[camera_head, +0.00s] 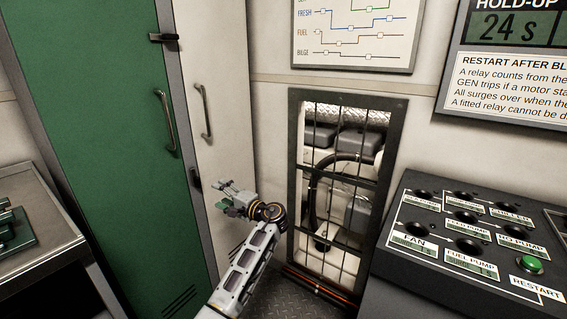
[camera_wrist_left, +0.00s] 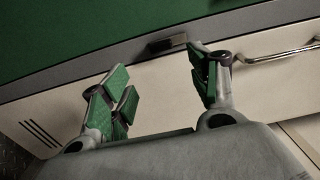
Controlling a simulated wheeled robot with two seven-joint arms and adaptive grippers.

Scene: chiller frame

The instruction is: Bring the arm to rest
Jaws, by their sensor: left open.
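My left gripper (camera_head: 232,197) is raised in front of the white locker door, its arm coming up from the bottom of the head view. In the left wrist view its green-padded fingers (camera_wrist_left: 160,95) stand wide apart with nothing between them. The white door (camera_head: 222,110) and its long handle (camera_head: 203,110) are behind it. In the wrist view the handle (camera_wrist_left: 280,52) is beyond the right finger, and a dark latch (camera_wrist_left: 166,45) lies past the gap between the fingers. I cannot tell whether a finger touches the door. My right gripper is in neither view.
A green locker door (camera_head: 110,120) is at the left, and a grey bench (camera_head: 45,225) stands before it. A barred opening (camera_head: 340,180) with pipes is right of the arm. A sloping control panel (camera_head: 470,240) with a green RESTART button (camera_head: 530,264) is at the right.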

